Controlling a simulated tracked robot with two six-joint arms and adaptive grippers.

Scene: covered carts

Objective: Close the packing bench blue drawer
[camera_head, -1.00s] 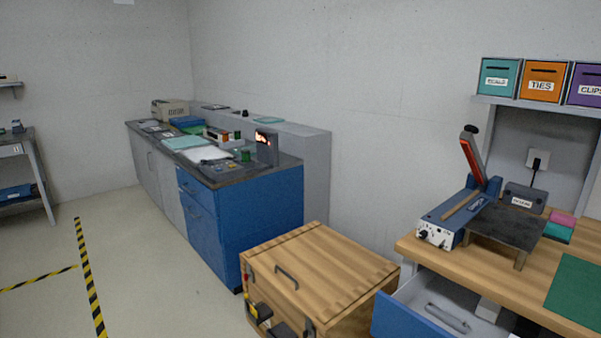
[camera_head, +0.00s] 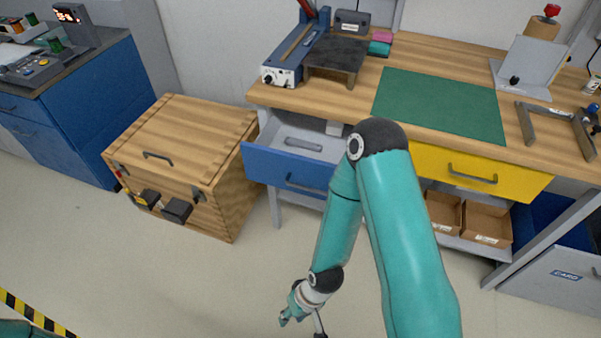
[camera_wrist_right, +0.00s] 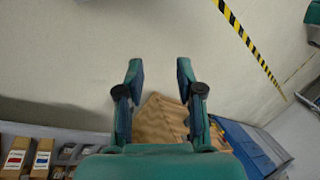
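The packing bench blue drawer (camera_head: 288,170) stands pulled out under the left end of the wooden bench top (camera_head: 335,112). Its grey inside shows, with some items in it, and its front has a dark handle (camera_head: 305,187). My right arm passes in front of the drawer's right end and hides it. My right gripper (camera_head: 301,326) is low over the floor, in front of and below the drawer, apart from it. In the right wrist view the right gripper (camera_wrist_right: 160,66) is open and empty, its two fingers spread. My left gripper is not in view.
A wooden crate (camera_head: 180,150) with dark handles stands just left of the drawer. A shut yellow drawer (camera_head: 480,172) is to the right, above cardboard boxes (camera_head: 485,222). A blue cabinet (camera_head: 95,100) is at the far left. The floor before the crate and drawer is clear.

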